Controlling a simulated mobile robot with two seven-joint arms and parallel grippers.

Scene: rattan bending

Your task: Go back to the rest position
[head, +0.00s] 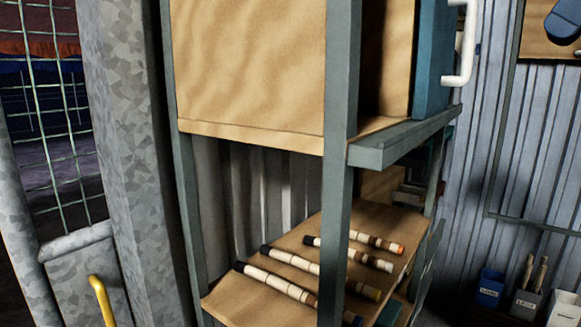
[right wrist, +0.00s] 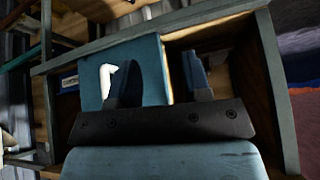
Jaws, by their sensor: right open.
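My left gripper is not seen.
A grey-framed shelf (head: 338,190) with wooden panels fills the middle. Several banded rods lie on its lower board (head: 240,300). Labelled bins (head: 488,288) stand at lower right. A galvanised post (head: 125,120), a wire mesh (head: 45,110) and a yellow bar (head: 102,300) are at left.

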